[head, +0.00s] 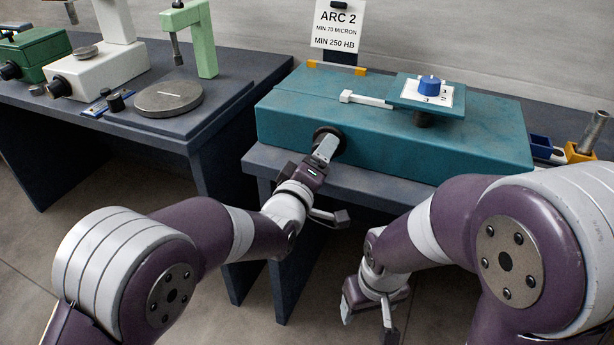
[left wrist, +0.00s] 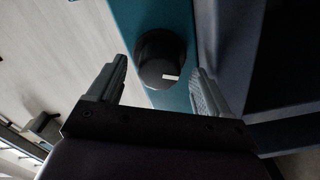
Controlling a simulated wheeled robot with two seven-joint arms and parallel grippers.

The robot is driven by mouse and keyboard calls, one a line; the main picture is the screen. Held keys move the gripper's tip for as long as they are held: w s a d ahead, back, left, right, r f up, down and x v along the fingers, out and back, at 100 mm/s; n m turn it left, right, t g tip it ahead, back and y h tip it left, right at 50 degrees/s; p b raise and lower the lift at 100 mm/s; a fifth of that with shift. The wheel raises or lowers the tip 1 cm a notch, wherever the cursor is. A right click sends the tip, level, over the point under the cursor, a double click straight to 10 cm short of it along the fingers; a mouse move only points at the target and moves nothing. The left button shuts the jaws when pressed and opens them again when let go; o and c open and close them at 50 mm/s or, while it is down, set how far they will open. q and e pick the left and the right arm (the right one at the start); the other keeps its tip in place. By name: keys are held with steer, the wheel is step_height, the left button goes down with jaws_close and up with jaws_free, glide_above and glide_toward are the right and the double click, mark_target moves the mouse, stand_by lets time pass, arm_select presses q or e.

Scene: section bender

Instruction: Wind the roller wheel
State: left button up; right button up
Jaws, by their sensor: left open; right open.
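A dark round wheel (head: 339,135) sits on the front face of the teal machine (head: 290,120); I take it for the roller wheel. My left gripper (head: 328,184) is open in front of it, and its upper finger partly covers the wheel in the head view. In the left wrist view the wheel (left wrist: 160,50) shows a white mark and lies ahead, between the lines of the open left fingers (left wrist: 155,90). The fingers look apart from it. My right gripper (head: 368,316) is open and empty, low in front of the table.
On the machine's top are a blue knob (head: 429,84) on a numbered dial and a white bar (head: 364,99). An "ARC 2" sign (head: 338,25) stands behind. A yellow holder (head: 578,152) with a metal cylinder is at right. Another table with testers (head: 168,97) is at left.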

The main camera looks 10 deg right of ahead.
arm_select(q)
steer(key=v, duration=0.9)
steer(key=shift+s+a, duration=0.15)
